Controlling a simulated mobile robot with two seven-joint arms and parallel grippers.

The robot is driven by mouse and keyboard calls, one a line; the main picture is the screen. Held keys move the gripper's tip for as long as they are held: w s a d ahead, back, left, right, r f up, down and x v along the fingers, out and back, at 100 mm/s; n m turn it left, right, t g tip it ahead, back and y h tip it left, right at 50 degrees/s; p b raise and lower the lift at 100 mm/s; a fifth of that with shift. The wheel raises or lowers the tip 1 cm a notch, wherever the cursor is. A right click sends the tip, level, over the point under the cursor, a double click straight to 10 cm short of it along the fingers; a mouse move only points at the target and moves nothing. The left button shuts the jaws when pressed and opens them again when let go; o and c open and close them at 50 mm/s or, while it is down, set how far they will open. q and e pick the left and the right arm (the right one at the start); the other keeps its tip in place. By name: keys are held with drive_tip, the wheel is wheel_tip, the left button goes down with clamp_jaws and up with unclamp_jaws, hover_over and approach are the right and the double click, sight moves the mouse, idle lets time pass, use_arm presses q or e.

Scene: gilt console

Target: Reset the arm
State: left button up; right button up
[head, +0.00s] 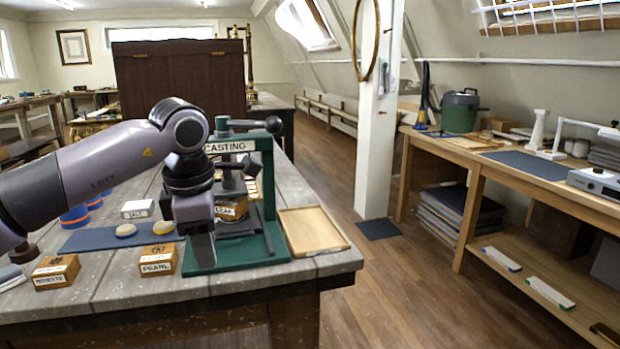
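My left arm (95,172) comes in from the left edge and reaches over the near workbench. It bends down at the wrist. My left gripper (203,258) points down in front of the left part of the green press labelled "CASTING" (268,190), over or near its green base (250,250). Its fingers look seen edge-on, so I cannot tell whether they are apart or touch anything. The gripper hides part of the press. My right gripper is not in view.
The bench (110,297) also holds a shallow wooden tray (312,232), small labelled wooden blocks (158,260), a blue mat (95,240) with two pale rounded pieces, a white box (137,209) and blue containers (74,216). Open floor (400,285) lies between it and the right-hand bench (490,158).

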use_arm(q)
drive_tip(key=s+d+f+g+h, duration=0.2)
drive_tip(key=d+f+h, duration=0.1)
drive_tip(key=d+f, duration=0.35)
drive_tip(key=s+d+n+g+h+p, duration=0.1)
drive_tip(key=s+d+n+g+h, duration=0.15)
drive_tip(key=s+d+h, duration=0.4)
drive_tip(key=s+d+n+g+h+p, duration=0.1)
drive_tip(key=s+d+n+h, duration=0.25)
drive_tip(key=d+h, duration=0.45)
drive_tip(key=w+a+f+n+t+y+p, duration=0.1)
drive_tip(key=a+f+n+t+y, duration=0.35)
drive_tip(key=a+n+t, duration=0.8)
drive_tip(key=w+a+f+n+t+y+p, duration=0.2)
drive_tip(key=f+n+t, duration=0.5)
drive_tip(key=n, duration=1.2)
drive_tip(key=s+a+f+n+g+y, duration=0.2)
drive_tip(key=s+a+f+n+y, duration=0.2)
drive_tip(key=s+f, duration=0.3)
drive_tip(key=s+a+f+n+g+y, duration=0.3)
drive_tip(key=s+a+f+n, duration=0.3)
drive_tip(key=s+f, duration=0.2)
drive_tip(key=shift+s+a+f+n+g+y, duration=0.3)
drive_tip(key=shift+f+y, duration=0.25)
drive_tip(key=shift+y, duration=0.35)
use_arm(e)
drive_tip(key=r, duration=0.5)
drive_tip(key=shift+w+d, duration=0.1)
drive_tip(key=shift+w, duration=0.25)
